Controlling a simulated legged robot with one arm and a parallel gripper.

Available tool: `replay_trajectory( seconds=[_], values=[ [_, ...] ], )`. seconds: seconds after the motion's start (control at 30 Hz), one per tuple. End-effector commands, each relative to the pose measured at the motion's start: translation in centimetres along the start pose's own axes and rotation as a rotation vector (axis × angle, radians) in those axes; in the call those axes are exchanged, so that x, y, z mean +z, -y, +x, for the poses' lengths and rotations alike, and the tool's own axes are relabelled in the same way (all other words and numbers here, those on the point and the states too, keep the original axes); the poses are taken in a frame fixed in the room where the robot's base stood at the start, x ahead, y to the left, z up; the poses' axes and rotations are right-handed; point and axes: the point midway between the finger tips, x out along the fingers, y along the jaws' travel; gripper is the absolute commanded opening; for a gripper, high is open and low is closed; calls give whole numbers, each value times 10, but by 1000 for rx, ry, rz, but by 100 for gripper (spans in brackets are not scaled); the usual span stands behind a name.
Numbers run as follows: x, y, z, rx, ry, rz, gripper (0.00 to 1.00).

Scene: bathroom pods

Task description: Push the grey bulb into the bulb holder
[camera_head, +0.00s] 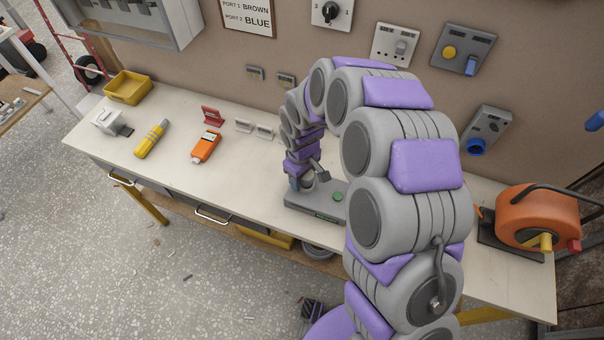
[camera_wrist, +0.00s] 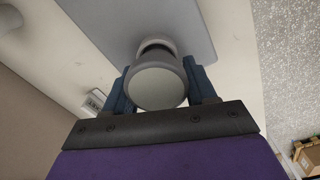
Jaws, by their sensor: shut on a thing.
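My gripper (camera_wrist: 158,82) is shut on the grey bulb (camera_wrist: 157,88), with a dark blue finger on each side of its round end. In the head view my gripper (camera_head: 301,184) is low over the left part of the bulb holder (camera_head: 318,207), a flat grey base with a green button.
The bench (camera_head: 262,180) is clear just left of the holder. An orange meter (camera_head: 205,147), a yellow tool (camera_head: 151,139) and a yellow bin (camera_head: 128,87) lie further left. An orange cable reel (camera_head: 538,217) stands at the right end. Wall switches (camera_head: 395,43) are behind.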

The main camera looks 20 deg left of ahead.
Motion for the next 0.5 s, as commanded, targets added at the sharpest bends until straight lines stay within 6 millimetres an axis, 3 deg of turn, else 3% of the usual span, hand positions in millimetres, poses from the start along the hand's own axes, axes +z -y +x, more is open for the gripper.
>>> replay_trajectory(
  seconds=[0.23,0.27,0.5],
  values=[
    [0,0,6,-1,1,1,26],
    [0,0,6,-1,1,1,58],
    [0,0,6,0,1,0,81]
  ],
)
